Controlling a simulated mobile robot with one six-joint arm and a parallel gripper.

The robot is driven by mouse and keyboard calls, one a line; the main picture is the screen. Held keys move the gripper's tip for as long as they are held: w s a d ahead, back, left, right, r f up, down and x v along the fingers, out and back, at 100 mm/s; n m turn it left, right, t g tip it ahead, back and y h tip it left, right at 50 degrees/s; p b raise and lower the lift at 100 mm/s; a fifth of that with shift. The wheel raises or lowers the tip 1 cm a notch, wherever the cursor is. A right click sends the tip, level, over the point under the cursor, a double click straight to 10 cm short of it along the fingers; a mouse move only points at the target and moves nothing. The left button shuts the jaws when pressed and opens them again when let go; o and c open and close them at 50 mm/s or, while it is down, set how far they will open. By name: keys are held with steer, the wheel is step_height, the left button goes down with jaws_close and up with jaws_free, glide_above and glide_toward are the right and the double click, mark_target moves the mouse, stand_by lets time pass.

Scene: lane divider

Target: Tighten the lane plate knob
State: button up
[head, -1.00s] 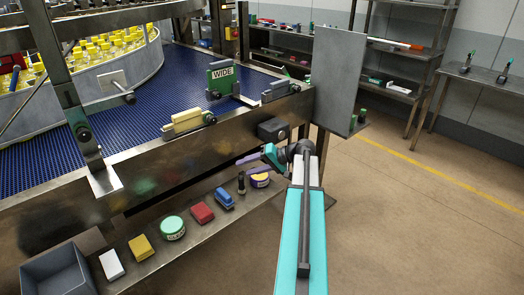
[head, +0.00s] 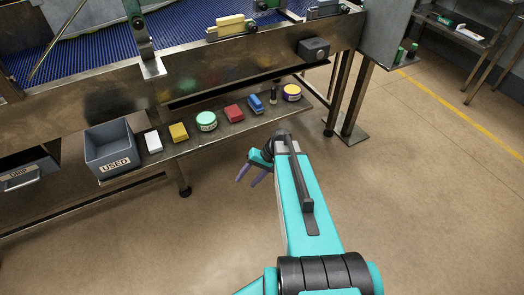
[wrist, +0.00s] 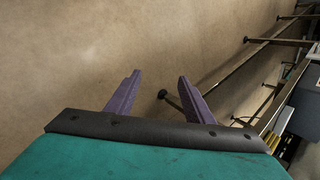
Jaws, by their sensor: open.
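My gripper (head: 251,173) is open and empty, hanging over the floor in front of the low shelf. Its two purple fingers stand apart in the wrist view (wrist: 158,78), with only floor and a table leg behind them. A dark round knob (head: 142,33) sits on the metal post at the conveyor's front edge. I cannot tell which knob belongs to the lane plate. The green WIDE plate is out of view.
A dark box (head: 313,49) juts from the conveyor front.

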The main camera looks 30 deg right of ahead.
steer(key=s+a+f+n+g+h, duration=0.2)
steer(key=s+a+f+n+g, duration=0.15)
steer(key=s+a+f, duration=0.85)
steer(key=s+a+f+n+g+h, duration=0.1)
steer(key=s+f+g+h, duration=0.1)
steer(key=s, duration=0.6)
steer(key=s+a+f+n+g+h, duration=0.1)
steer(key=s+g+h, duration=0.1)
steer(key=s, duration=0.5)
steer(key=shift+s+a+f+h, duration=0.2)
steer(key=shift+s+f+h, duration=0.1)
steer(key=shift+s+f, duration=0.05)
steer(key=shift+n, duration=0.25)
